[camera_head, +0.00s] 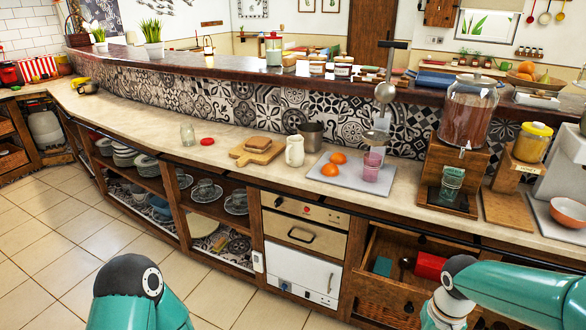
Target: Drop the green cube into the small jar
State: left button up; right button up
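A small clear glass jar (188,133) stands upright on the counter at the left, and it looks open. A green block (382,265), which looks like the green cube, lies in the open drawer at the lower right. My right arm comes in from the right edge, over the drawer's right side. Its end (440,314) is low at the bottom edge, right of the green block and apart from it; its fingers cannot be made out. My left arm shows only as a teal joint at the bottom left; its gripper is out of view.
The open drawer (372,250) also holds a dark spoon (406,266) and a red object (429,266). A red lid (207,141) lies beside the jar. The counter left of the jar is clear.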

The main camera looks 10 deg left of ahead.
aim_at(190, 142)
jog(key=u, duration=0.3)
jog(key=i, duration=0.75)
jog(key=u, duration=1.1)
jog(key=i, duration=1.3)
jog(key=u, duration=0.4)
jog(key=i, duration=0.7)
jog(key=z, duration=0.15)
